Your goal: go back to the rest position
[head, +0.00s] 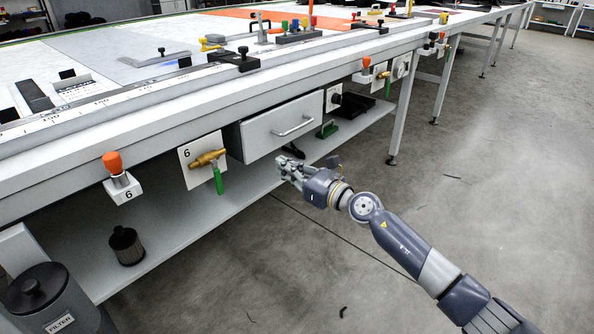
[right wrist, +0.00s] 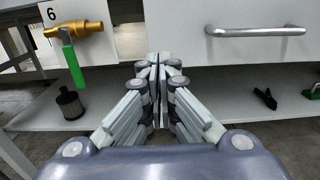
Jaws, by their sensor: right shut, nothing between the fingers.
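My right gripper (head: 288,169) is in front of the bench, a little below and in front of the drawer, in the head view. Its fingers are shut with nothing between them, as the right wrist view (right wrist: 157,75) shows. The drawer (head: 282,128) is shut, and its bar handle (right wrist: 255,31) is to the right of the fingers in the wrist view, apart from them. The brass valve with a green handle (head: 208,160) is on a plate marked 6, left of the gripper. My left gripper is not in view.
The long white bench (head: 150,118) fills the left and top. Its lower shelf (head: 180,222) holds a dark filter cartridge (head: 126,246). An orange knob (head: 113,163) sits on the bench front. A grey filter bin (head: 50,300) stands at lower left. The floor (head: 480,200) on the right is mostly clear.

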